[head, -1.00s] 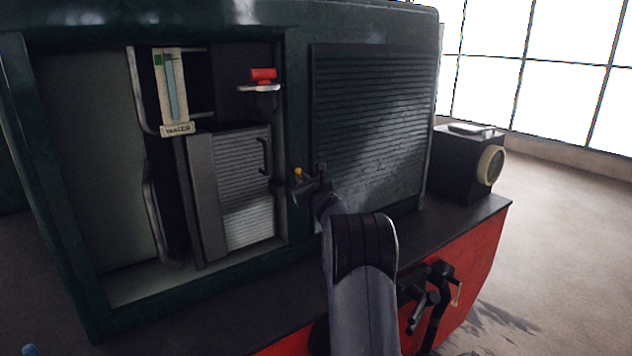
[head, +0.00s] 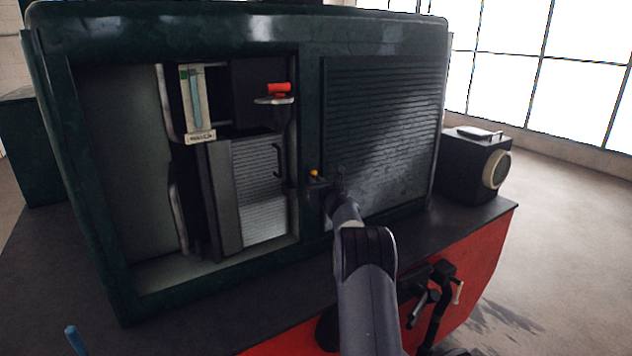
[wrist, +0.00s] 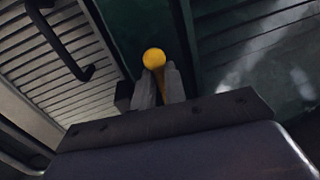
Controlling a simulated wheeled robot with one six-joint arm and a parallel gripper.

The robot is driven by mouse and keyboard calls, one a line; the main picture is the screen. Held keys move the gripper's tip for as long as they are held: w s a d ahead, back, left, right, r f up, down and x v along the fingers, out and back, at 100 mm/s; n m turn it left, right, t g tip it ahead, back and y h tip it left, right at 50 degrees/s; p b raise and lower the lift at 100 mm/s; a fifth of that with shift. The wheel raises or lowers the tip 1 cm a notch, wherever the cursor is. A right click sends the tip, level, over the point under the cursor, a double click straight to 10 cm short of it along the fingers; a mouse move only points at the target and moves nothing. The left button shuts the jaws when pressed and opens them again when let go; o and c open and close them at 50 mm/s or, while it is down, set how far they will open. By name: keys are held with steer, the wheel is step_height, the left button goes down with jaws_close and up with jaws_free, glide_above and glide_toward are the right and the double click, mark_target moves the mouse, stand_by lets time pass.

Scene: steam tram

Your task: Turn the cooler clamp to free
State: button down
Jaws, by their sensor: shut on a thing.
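A small lever with a round yellow knob (head: 314,173) is on the dark green post between the open bay and the slatted panel. I take it to be the clamp; no label on it is readable. My gripper (head: 318,181) is at this lever. In the wrist view the yellow knob (wrist: 154,58) sticks out just past the fingertips. The two grey fingers of my gripper (wrist: 160,82) are shut on the yellow lever, one on each side. The lever's base and pivot are hidden behind the gripper.
The open bay left of the post holds a light slatted panel (head: 259,190) with a black handle (head: 280,160), a gauge (head: 193,100) and a red handle (head: 279,89). A dark slatted panel (head: 385,130) is to the right. A lamp (head: 475,160) stands on the deck.

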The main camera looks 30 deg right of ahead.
steer(key=shift+r, duration=0.55)
steer(key=c, duration=1.5)
jaws_free()
steer(key=shift+f, duration=0.1)
steer(key=shift+o, duration=0.2)
steer(key=shift+w+f, duration=0.1)
steer(key=shift+f, duration=0.1)
steer(key=s+a+b, duration=0.1)
steer(key=s+b, duration=0.5)
steer(key=s, duration=0.4)
steer(key=shift+s+b, duration=0.4)
steer(key=shift+w+a, duration=0.1)
